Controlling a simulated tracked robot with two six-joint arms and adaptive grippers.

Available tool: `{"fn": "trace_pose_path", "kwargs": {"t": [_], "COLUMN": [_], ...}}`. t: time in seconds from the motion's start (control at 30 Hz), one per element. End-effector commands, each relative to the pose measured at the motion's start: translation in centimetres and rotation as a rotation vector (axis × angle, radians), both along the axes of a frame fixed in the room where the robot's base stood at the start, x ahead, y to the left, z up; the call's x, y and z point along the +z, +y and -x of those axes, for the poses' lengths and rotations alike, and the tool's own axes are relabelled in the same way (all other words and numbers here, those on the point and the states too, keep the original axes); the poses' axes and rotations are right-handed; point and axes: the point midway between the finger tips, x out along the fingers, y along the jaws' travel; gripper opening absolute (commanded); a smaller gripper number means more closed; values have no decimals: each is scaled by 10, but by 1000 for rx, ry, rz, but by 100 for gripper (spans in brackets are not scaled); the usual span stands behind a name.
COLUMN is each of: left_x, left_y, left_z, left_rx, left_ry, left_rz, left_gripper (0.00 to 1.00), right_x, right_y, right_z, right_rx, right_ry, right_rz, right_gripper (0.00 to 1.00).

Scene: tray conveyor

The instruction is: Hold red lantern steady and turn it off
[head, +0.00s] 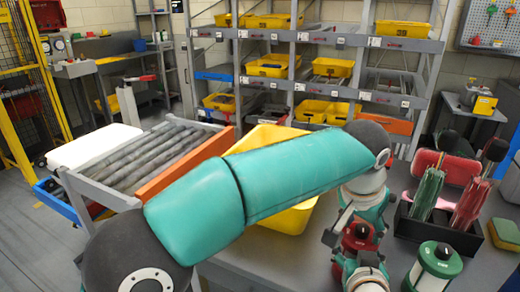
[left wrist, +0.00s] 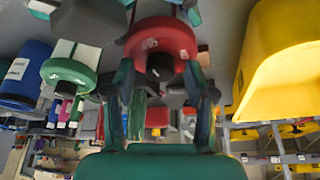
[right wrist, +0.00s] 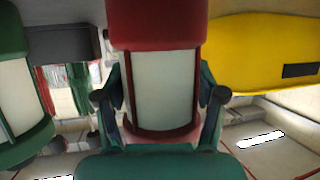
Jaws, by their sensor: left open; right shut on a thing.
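The red lantern (head: 361,236) stands upright on the grey table, partly hidden by my grippers in the head view. My right gripper (right wrist: 161,98) is shut around its pale body, with a finger on each side, in the right wrist view. My left gripper (left wrist: 168,92) is open above the lantern, pointing down. In the left wrist view, the lantern's red cap (left wrist: 160,38) with its dark round knob (left wrist: 160,67) lies between the open fingers. I cannot tell whether the fingers touch the knob or whether the lantern is lit.
A green lantern (head: 438,262) stands close to the right. Behind it is a black box (head: 440,236) holding green and red bundles. A yellow bin (head: 290,219) stands left of the red lantern, partly behind my left arm. A blue can (left wrist: 25,70) shows in the left wrist view.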

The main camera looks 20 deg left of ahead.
Motion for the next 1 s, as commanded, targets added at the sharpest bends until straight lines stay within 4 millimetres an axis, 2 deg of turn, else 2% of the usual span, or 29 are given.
{"fn": "trace_pose_path", "kwargs": {"t": [0.3,0.9,1.0], "left_x": [0,115,105], "left_y": [3,32,48], "left_z": [-2,34,17], "left_rx": [-323,-320,-299], "left_ry": [-1,-7,-25], "left_rz": [4,1,1], "left_gripper": [55,55,55], "right_x": [0,0,0], "right_y": [0,0,0], "right_z": [0,0,0], "right_rx": [0,0,0], "right_ry": [0,0,0], "right_rz": [0,0,0], "right_gripper": [20,20,20]}}
